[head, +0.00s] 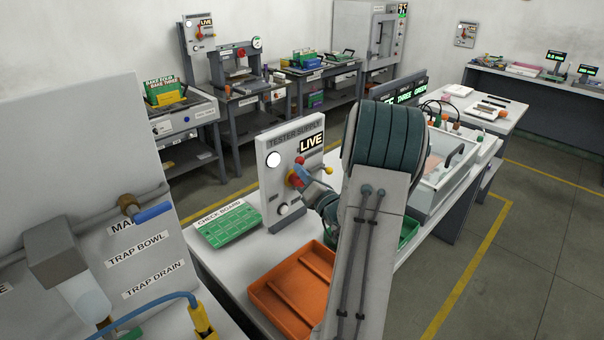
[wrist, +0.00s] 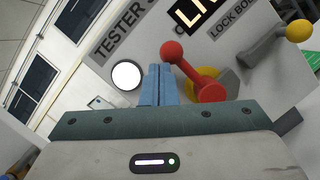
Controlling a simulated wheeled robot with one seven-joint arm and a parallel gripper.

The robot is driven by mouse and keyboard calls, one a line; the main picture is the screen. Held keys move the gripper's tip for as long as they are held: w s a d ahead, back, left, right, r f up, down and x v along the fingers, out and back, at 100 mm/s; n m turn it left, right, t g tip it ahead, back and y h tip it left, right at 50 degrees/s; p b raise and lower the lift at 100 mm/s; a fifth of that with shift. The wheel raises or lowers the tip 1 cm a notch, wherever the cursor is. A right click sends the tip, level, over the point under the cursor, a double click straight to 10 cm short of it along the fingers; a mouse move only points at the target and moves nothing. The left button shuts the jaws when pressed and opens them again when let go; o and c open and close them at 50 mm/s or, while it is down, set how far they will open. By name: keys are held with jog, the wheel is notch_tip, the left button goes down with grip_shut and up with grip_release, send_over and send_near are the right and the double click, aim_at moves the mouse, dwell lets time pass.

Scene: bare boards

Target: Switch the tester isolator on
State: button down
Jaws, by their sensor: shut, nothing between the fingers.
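The tester supply panel (head: 268,165) stands upright on the near bench, with a lit LIVE sign (head: 311,143) and a white round lamp (head: 273,159). The isolator's red lever (wrist: 188,70) has a ball end that points up and left from a red hub in the wrist view; the red ball also shows in the head view (head: 299,160). My gripper (wrist: 160,70) is shut and empty, its blue fingers just left of the lever and partly in front of it. I cannot tell whether they touch. In the head view my gripper (head: 300,176) is at the panel's face, partly hidden by my arm.
The yellow-ended lock bolt (wrist: 299,31) sticks out right of the lever. On the bench are a green check board (head: 228,226) and an orange tray (head: 284,289). A pipe panel (head: 75,150) rises at left. Open floor lies to the right.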

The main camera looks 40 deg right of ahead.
jog(key=s+a+f+b, duration=0.2)
jog(key=s+a+b, duration=0.2)
jog(key=s, duration=0.8)
jog(key=shift+a+f+b, duration=0.15)
jog(key=shift+a+b, duration=0.15)
jog(key=shift+a, duration=0.1)
